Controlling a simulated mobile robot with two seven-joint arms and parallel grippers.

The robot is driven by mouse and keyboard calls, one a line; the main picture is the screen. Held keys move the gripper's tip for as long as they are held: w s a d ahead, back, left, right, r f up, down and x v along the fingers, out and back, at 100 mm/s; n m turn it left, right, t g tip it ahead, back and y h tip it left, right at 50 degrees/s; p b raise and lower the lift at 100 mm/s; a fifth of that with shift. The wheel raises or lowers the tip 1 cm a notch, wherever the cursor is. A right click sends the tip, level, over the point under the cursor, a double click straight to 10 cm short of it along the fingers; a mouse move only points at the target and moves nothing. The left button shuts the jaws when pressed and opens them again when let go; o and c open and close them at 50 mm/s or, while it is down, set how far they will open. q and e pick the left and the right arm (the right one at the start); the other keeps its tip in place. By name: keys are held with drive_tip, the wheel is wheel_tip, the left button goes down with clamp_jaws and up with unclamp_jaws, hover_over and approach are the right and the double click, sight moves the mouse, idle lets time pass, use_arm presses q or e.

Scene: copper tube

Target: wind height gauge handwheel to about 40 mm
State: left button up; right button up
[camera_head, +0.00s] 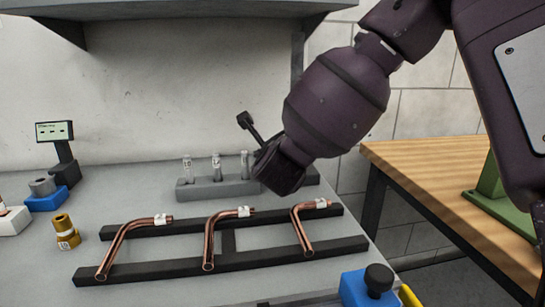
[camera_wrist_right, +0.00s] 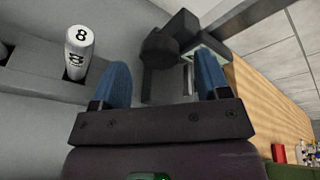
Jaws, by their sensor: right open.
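In the right wrist view a dark grey device (camera_wrist_right: 164,82) with a rounded, knob-like part (camera_wrist_right: 160,46) stands beyond my fingers; it appears to be the height gauge with its handwheel. A pale, narrow strip shows on its right side, too small to read. My right gripper (camera_wrist_right: 160,62) is open, its two blue fingers on either side of the device in the picture, with nothing visibly held. I cannot tell whether they touch it. In the head view my right gripper (camera_head: 279,172) hides most of that spot and its fingers do not show. My left gripper is not in view.
A grey block (camera_head: 222,188) with several upright pins stands left of my right gripper; a pin marked 8 (camera_wrist_right: 79,52) is close. Bent copper tubes (camera_head: 210,240) lie on black rails in front. A small display (camera_head: 54,131) stands far left. A wooden bench (camera_head: 425,165) is right.

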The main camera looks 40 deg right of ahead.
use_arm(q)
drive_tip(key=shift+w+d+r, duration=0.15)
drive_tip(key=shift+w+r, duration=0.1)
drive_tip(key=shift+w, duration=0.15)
use_arm(e)
drive_tip(key=shift+x, duration=1)
drive_tip(key=c, duration=0.9)
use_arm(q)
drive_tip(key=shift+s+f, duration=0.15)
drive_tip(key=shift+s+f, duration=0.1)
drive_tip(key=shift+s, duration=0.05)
